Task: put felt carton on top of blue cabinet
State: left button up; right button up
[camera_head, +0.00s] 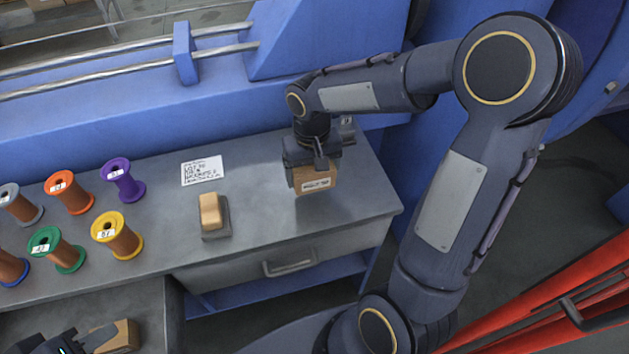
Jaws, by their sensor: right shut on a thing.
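My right gripper (313,160) points down over the right part of the grey bench top (262,240) and is shut on a brown carton (316,181). The carton has a small white label that I cannot read surely, so I cannot tell if it is the felt carton. I cannot tell whether it touches the bench top. My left gripper (72,345) shows only in part at the bottom left, beside another brown carton (122,337); its jaws are not clear. No separate blue cabinet is clear; large blue machine housing (315,40) stands behind the bench.
Several wire spools, including a purple-flanged one (123,180), stand on the bench's left. A white note (202,171) and a tan block on a dark base (211,213) lie mid-bench. A drawer handle (290,264) faces front. Red bars (560,300) are at right.

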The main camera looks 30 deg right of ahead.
aim_at(315, 181)
jog(key=shift+d+f+b, duration=0.15)
jog(key=shift+f+b, duration=0.05)
jog(key=shift+f, duration=0.75)
jog(key=shift+d+f+b, duration=0.15)
jog(key=shift+f, duration=0.8)
jog(key=shift+f, duration=0.1)
jog(key=o, duration=0.6)
jog(key=shift+f, duration=0.1)
jog(key=shift+c, duration=0.2)
jog(key=o, duration=0.4)
jog(key=shift+r, duration=0.35)
notch_tip(315, 181, up, 12)
jog(key=p, duration=0.2)
jog(key=shift+f+p, duration=0.1)
jog(key=shift+p, duration=0.2)
jog(key=shift+f, duration=0.1)
